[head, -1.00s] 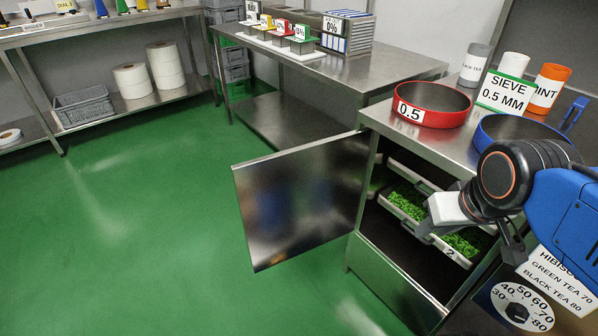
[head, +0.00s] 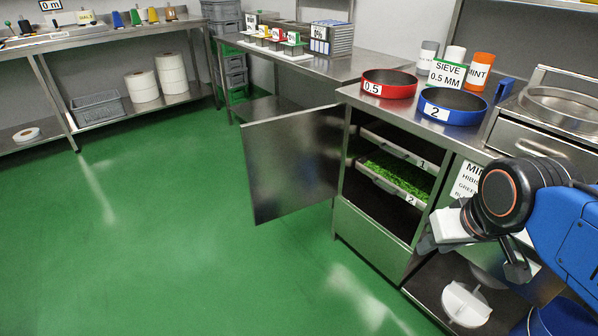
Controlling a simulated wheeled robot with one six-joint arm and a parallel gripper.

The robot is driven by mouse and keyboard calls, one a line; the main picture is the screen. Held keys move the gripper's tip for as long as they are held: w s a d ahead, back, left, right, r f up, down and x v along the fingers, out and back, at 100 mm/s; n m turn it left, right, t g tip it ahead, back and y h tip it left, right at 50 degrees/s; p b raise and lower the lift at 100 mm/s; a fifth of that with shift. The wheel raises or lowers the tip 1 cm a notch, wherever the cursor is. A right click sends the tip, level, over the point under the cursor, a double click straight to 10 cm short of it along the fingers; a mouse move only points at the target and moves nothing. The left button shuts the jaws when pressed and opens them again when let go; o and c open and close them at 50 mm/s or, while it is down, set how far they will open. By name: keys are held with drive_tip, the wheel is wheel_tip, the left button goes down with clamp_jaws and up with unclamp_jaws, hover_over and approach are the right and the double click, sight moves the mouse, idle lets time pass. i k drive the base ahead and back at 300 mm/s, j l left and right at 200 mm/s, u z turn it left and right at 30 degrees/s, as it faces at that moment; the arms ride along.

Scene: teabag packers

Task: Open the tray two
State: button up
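Tray two (head: 381,181) is a shallow pale tray with green leafy contents, a front handle and a "2" label. It sits in the open cabinet, with its contents visible beneath tray one (head: 400,147), labelled "1". I cannot tell exactly how far tray two stands out. My gripper (head: 472,254) is to the right of and nearer than the cabinet opening, apart from the tray. Its two fingers are spread, with nothing seen between them.
The cabinet door (head: 292,162) stands wide open to the left. A red sieve (head: 389,88) and a blue sieve (head: 452,112) rest on the cabinet top. A white part (head: 466,304) lies on the lower shelf. The green floor (head: 190,240) at left is clear.

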sight(391, 174)
drive_tip(key=k+z, duration=0.1)
drive_tip(key=z, duration=0.85)
drive_tip(key=k+l+z, duration=0.1)
drive_tip(key=z, duration=0.4)
drive_tip(key=j+z, duration=0.1)
drive_tip(key=j, duration=0.6)
drive_tip(key=j+z, duration=0.15)
drive_tip(key=j, duration=0.5)
drive_tip(key=k+j+z, duration=0.1)
drive_tip(key=j, duration=0.6)
drive_tip(key=k+j, duration=0.1)
drive_tip(key=j, duration=1.4)
drive_tip(key=k+j, duration=0.15)
drive_tip(key=j, duration=1.35)
